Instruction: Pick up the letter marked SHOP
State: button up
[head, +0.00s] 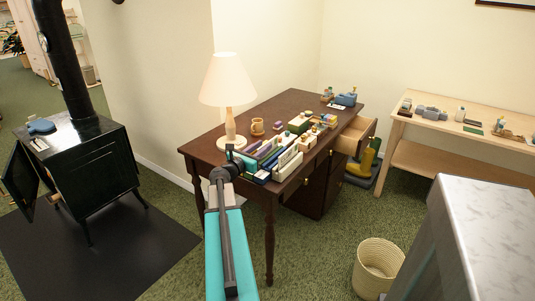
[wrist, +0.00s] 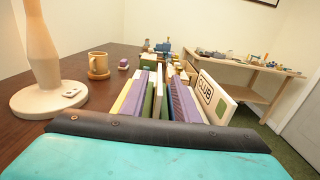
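A row of upright letters or thin folders (head: 268,158) in purple, green, cream and white stands on the brown desk (head: 283,104). In the wrist view, a white card (wrist: 217,103) at the right end of the row leans and bears a boxed word that looks like CLUB. I cannot make out the word SHOP on any letter. My gripper (head: 238,158) is at the desk's near edge, just left of the row. Its fingers are too small and dark to tell open from shut. In the wrist view, a teal and black part of mine hides the row's lower front.
A lamp (head: 228,82) and a mug (head: 257,126) stand on the desk left of the row. Small boxes (head: 300,123) lie behind it. A desk drawer (head: 356,135) is open. A stove (head: 72,160) stands left, a basket (head: 378,268) and a side table (head: 475,129) right.

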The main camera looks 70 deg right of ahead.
aim_at(268, 142)
jog(key=shift+x, duration=2.35)
grip_shut()
